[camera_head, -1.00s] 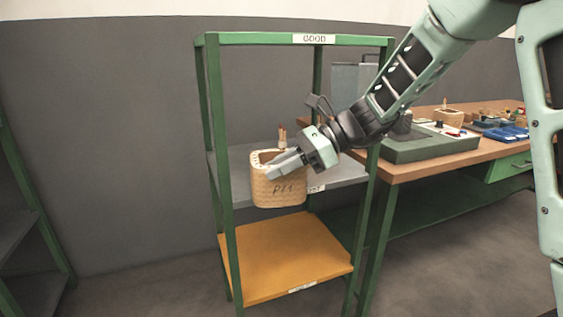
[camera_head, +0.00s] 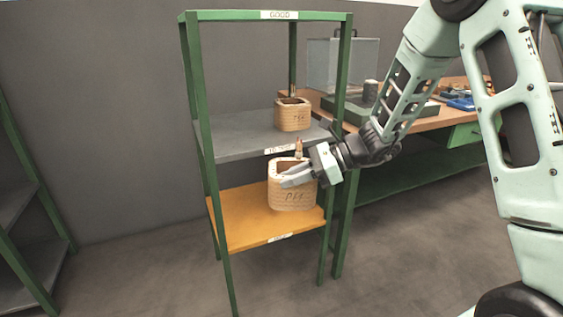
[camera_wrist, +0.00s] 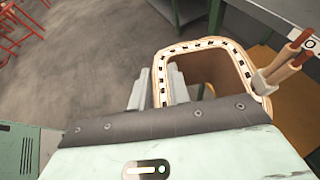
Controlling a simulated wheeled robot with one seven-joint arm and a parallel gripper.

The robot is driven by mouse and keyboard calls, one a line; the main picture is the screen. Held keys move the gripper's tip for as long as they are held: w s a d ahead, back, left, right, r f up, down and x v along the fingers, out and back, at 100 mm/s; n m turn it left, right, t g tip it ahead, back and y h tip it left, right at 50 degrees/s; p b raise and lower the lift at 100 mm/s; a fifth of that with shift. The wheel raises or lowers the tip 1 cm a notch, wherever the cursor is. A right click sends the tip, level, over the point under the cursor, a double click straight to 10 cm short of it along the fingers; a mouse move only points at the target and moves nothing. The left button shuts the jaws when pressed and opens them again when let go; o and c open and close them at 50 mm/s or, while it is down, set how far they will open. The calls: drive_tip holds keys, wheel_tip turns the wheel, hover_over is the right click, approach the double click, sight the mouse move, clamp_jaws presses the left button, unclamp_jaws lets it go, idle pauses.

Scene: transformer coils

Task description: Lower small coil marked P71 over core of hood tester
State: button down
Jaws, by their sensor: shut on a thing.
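My gripper (camera_head: 297,179) is shut on the wall of a tan, woven-looking coil (camera_head: 291,196) with a handwritten mark that looks like P71. I hold it upright in front of the rack's lower orange shelf, apart from it as far as I can tell. In the wrist view the coil (camera_wrist: 243,68) shows its open centre, a dashed rim and two copper-tipped leads; one finger shows outside its wall. On the bench stands a grey upright panel or hood (camera_head: 342,65) behind a dark green-grey base (camera_head: 352,112), perhaps the hood tester. My arm partly hides that area.
A green rack (camera_head: 203,110) has a label reading GOOD on top. Another tan coil (camera_head: 293,116) stands on its grey middle shelf (camera_head: 240,136). The orange shelf (camera_head: 240,218) looks bare. A wooden bench (camera_head: 425,123) with blue trays is behind my arm. Floor at front is clear.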

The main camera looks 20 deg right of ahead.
sight(314, 203)
drive_tip(key=d+f, duration=0.1)
drive_tip(key=f, duration=0.1)
drive_tip(key=s+d+f+m+t+p, duration=0.1)
drive_tip(key=d+f, duration=0.1)
drive_tip(key=f, duration=0.1)
drive_tip(key=d+f+m+t+p, duration=0.1)
drive_tip(key=d+f, duration=0.1)
drive_tip(key=f, duration=0.1)
drive_tip(key=shift+s+d+h, duration=0.2)
drive_tip(key=shift+h, duration=0.2)
drive_tip(key=shift+m+t+h, duration=0.5)
drive_tip(key=s+d+p, duration=0.1)
drive_tip(key=p, duration=0.7)
drive_tip(key=s+d+p, duration=0.2)
drive_tip(key=p, duration=0.7)
drive_tip(key=shift+s+d+r, duration=0.1)
drive_tip(key=shift+s+r, duration=0.1)
drive_tip(key=shift+s, duration=0.05)
